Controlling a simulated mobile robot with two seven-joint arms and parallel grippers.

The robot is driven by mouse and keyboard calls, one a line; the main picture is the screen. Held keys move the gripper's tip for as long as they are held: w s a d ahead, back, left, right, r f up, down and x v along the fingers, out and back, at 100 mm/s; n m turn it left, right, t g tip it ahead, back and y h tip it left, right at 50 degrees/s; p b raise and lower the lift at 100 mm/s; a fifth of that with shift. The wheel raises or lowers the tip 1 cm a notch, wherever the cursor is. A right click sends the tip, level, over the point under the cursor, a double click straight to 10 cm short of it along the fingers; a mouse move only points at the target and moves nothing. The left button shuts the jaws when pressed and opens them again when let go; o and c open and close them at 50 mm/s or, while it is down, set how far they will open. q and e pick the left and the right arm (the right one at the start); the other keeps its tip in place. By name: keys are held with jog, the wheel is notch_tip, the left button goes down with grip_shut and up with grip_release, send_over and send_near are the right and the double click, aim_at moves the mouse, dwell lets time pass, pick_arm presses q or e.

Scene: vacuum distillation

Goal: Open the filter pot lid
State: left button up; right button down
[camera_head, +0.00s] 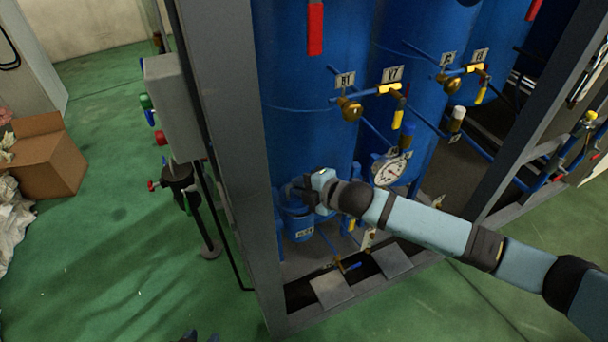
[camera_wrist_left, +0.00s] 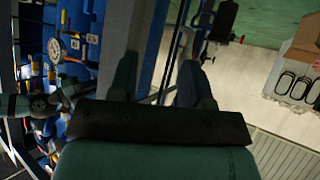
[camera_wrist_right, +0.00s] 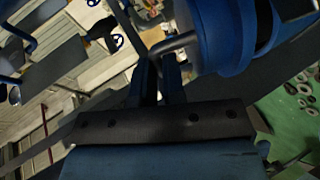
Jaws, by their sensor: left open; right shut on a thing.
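The filter pot (camera_head: 299,226) is a small blue vessel with a white label, low inside the frame at the foot of the blue tanks. My right gripper (camera_head: 318,188) is at its top and partly hides the lid. In the right wrist view, a thin grey bent handle (camera_wrist_right: 174,43) runs from the blue pot lid (camera_wrist_right: 222,32) to between the fingers. My right gripper (camera_wrist_right: 157,68) is shut on this handle. I cannot tell how far the lid is tilted. My left gripper (camera_wrist_left: 157,72) is open and empty, away from the pot.
A grey upright post (camera_head: 228,130) stands just left of the pot. A pressure gauge (camera_head: 388,170) and yellow-handled valves (camera_head: 389,89) are to the right and above. A grey box (camera_head: 174,105) is left of the post. A cardboard box (camera_head: 48,160) lies on open green floor.

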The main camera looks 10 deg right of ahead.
jog(key=shift+w+a+r+g+h+p, duration=0.15)
jog(key=shift+w+r+g+h+p, duration=0.35)
jog(key=shift+r+p, duration=0.55)
jog(key=shift+w+a+f+p, duration=0.1)
jog(key=shift+w+f+p, duration=0.2)
jog(key=shift+p, duration=0.2)
jog(key=shift+w+a+r+p, duration=0.15)
jog(key=shift+w+r+p, duration=0.05)
jog(key=shift+w+p, duration=0.2)
jog(key=shift+w+a+r, duration=0.1)
jog(key=shift+w, duration=0.3)
pick_arm(q)
jog(key=shift+m, duration=0.3)
jog(key=r, duration=0.4)
jog(key=shift+s+a, duration=0.25)
jog(key=shift+a, duration=0.05)
pick_arm(e)
jog(key=shift+w, duration=0.2)
pick_arm(q)
jog(key=shift+r+t, duration=0.1)
jog(key=shift+t, duration=0.2)
pick_arm(e)
jog(key=shift+a, duration=0.1)
